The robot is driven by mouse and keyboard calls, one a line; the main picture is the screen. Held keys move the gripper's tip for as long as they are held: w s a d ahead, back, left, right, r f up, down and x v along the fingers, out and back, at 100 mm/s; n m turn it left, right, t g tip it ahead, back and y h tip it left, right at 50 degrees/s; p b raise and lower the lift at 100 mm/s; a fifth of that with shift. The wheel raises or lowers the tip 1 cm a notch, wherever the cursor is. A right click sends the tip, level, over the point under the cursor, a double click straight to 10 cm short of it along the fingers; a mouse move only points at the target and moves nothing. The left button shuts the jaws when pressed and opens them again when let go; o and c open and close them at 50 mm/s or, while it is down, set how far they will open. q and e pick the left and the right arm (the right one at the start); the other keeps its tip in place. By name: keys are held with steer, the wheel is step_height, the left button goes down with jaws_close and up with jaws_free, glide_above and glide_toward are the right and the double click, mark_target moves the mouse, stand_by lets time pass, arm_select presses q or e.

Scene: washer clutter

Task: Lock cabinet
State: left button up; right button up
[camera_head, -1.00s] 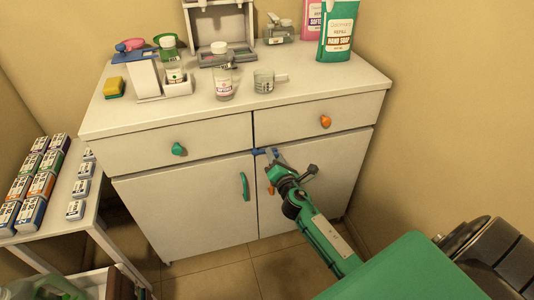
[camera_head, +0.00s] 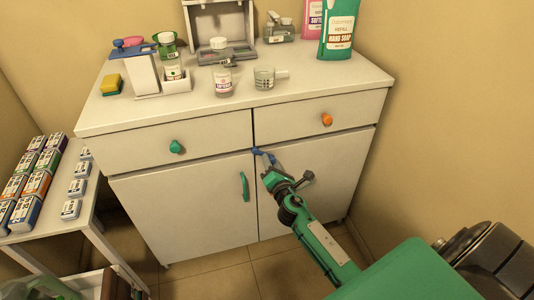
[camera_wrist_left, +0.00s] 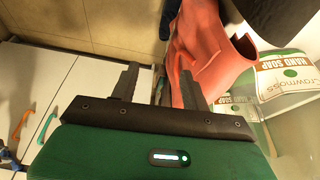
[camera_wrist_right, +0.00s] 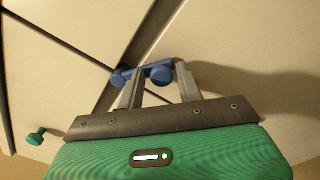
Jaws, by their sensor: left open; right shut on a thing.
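The white cabinet (camera_head: 205,210) has two closed lower doors under two closed drawers. A blue latch (camera_head: 263,153) sits at the top of the seam between the doors; in the right wrist view the latch (camera_wrist_right: 150,72) shows two round knobs on a bar. My right gripper (camera_head: 268,168) is shut on the latch, its fingertips (camera_wrist_right: 158,85) on either side of one knob. The left door has a green handle (camera_head: 244,187); the right door's orange handle is hidden behind my right gripper. My left gripper (camera_wrist_left: 158,85) is open and empty, and outside the head view.
Soap refills (camera_head: 340,35), a dispenser (camera_head: 147,70), jars and a sponge (camera_head: 111,84) stand on the cabinet top. A side table (camera_head: 85,215) with several small boxes is at the left. Walls stand close behind and right.

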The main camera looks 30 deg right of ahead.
steer(key=shift+w+f, duration=0.15)
steer(key=shift+f, duration=0.2)
